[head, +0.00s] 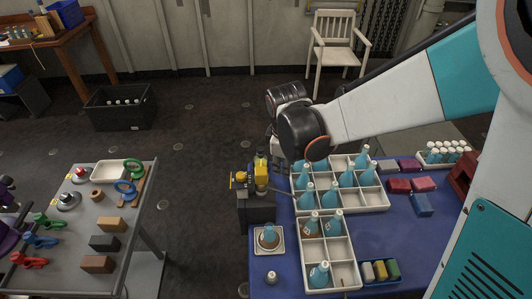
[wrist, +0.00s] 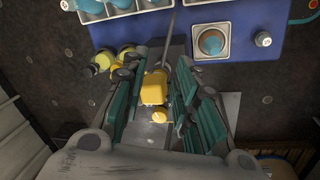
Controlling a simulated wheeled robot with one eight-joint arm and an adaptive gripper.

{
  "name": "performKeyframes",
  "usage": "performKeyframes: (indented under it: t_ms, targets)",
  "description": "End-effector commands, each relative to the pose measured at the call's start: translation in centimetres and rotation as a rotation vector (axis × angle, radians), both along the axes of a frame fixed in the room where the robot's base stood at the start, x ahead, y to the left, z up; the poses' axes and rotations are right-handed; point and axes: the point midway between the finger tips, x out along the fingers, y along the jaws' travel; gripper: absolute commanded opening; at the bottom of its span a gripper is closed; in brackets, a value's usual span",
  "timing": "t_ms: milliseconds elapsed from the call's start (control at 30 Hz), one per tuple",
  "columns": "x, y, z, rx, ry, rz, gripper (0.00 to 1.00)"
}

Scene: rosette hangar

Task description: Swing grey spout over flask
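The grey spout (head: 279,191) sticks out from a yellow tap (head: 261,166) on a dark block (head: 256,208), pointing right, towards the divided tray of flasks. In the wrist view the spout (wrist: 170,40) runs up from the yellow tap (wrist: 154,90). A blue flask (head: 268,236) stands in a small square tray (head: 280,248) in front of the block; the spout is not over it. The flask also shows in the wrist view (wrist: 211,43). My gripper (wrist: 160,108) is open, its green-padded fingers on either side of the yellow tap. Finger contact cannot be told.
Divided white trays (head: 352,264) with several blue flasks stand right of the block on the blue table (head: 399,236). A small white-topped bottle (head: 271,277) stands in front of the square tray. A grey table (head: 142,211) stands left, across open floor (head: 200,180).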

Motion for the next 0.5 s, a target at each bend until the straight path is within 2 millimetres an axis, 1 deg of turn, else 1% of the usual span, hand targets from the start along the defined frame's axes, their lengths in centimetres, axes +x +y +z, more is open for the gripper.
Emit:
performKeyframes:
  t_ms: [100, 267, 500]
  targets:
    - [-0.9, 0.2, -0.9, -0.011, 0.037, 0.014, 0.27]
    - [-0.8, 0.1, -2.2, -0.011, 0.041, 0.014, 0.27]
    - [-0.2, -0.1, -6.0, -0.012, 0.039, 0.012, 0.27]
